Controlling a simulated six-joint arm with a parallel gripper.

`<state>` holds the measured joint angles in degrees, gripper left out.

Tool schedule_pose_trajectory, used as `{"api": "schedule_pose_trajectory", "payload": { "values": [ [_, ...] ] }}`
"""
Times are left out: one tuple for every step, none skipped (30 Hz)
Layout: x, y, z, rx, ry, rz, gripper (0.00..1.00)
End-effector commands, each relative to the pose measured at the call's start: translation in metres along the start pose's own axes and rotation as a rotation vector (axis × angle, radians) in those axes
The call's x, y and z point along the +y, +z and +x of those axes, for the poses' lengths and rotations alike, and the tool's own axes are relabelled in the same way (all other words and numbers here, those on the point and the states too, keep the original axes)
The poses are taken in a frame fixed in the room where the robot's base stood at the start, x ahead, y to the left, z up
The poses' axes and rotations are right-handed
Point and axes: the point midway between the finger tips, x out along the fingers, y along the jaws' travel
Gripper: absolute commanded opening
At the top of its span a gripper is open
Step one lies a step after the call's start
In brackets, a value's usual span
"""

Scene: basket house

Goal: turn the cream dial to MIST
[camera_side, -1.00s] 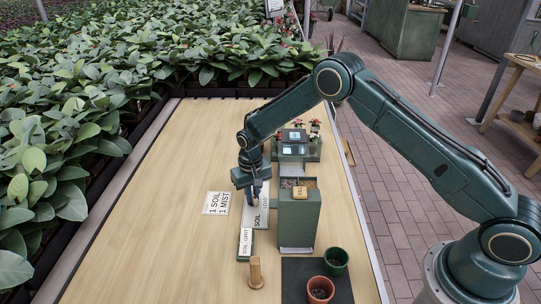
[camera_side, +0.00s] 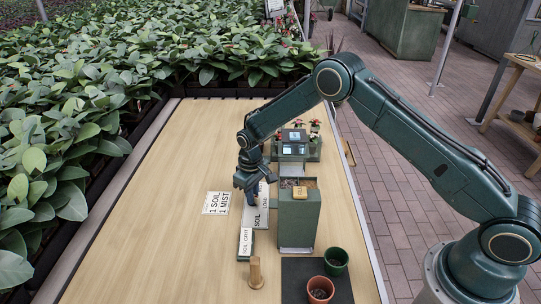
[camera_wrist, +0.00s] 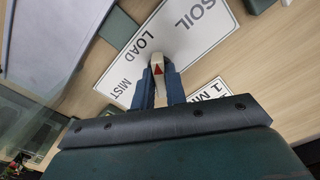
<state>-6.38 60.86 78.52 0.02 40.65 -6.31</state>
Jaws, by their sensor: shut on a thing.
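The cream dial (camera_wrist: 161,94) shows in the wrist view as a narrow bar with a red triangle on it. It stands on a white label plate (camera_wrist: 117,60) printed SOIL, LOAD and MIST. My gripper (camera_wrist: 161,76) is shut on the dial, with one blue finger on each side. The red triangle points up in the wrist view; I cannot tell which word it marks. In the side view my gripper (camera_side: 255,201) is low over the plate (camera_side: 260,219), and the dial is hidden by it.
A green hopper box (camera_side: 299,220) stands close to the right of my gripper. A card reading 1 SOIL, 1 MIST (camera_side: 216,203) lies to the left. A SOIL GRIT plate (camera_side: 245,243), a wooden peg (camera_side: 256,272) and two pots (camera_side: 320,290) are nearer the front. The left tabletop is clear.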

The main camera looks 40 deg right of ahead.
Motion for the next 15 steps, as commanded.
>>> {"api": "schedule_pose_trajectory", "payload": {
  "values": [
    [-0.0007, -0.0008, -0.0005, 0.002, -0.001, -0.021, 0.07],
    [-0.0007, -0.0008, -0.0005, 0.002, -0.001, -0.031, 0.07],
    [-0.0008, -0.0008, -0.0005, 0.003, -0.001, -0.039, 0.07],
    [-0.0008, -0.0008, -0.0005, 0.003, -0.001, -0.043, 0.07],
    [-0.0008, -0.0009, -0.0005, 0.003, -0.001, -0.045, 0.07],
    [-0.0008, -0.0008, -0.0005, 0.003, -0.001, -0.046, 0.07],
    [-0.0008, -0.0008, -0.0005, 0.003, -0.001, -0.046, 0.07],
    [-0.0008, -0.0008, -0.0005, 0.003, -0.001, -0.045, 0.07],
    [-0.0009, -0.0008, -0.0005, 0.003, -0.001, -0.045, 0.07],
    [-0.0009, -0.0008, -0.0005, 0.003, -0.001, -0.045, 0.07],
    [-0.0009, -0.0008, -0.0005, 0.002, -0.001, -0.045, 0.07],
    [-0.0009, -0.0008, -0.0005, 0.002, -0.001, -0.046, 0.07],
    [-0.0009, -0.0008, -0.0005, 0.002, -0.001, -0.048, 0.07],
    [-0.0009, -0.0008, -0.0005, 0.002, -0.001, -0.053, 0.07],
    [-0.0009, -0.0007, -0.0005, 0.002, -0.001, -0.063, 0.07]
  ]
}}
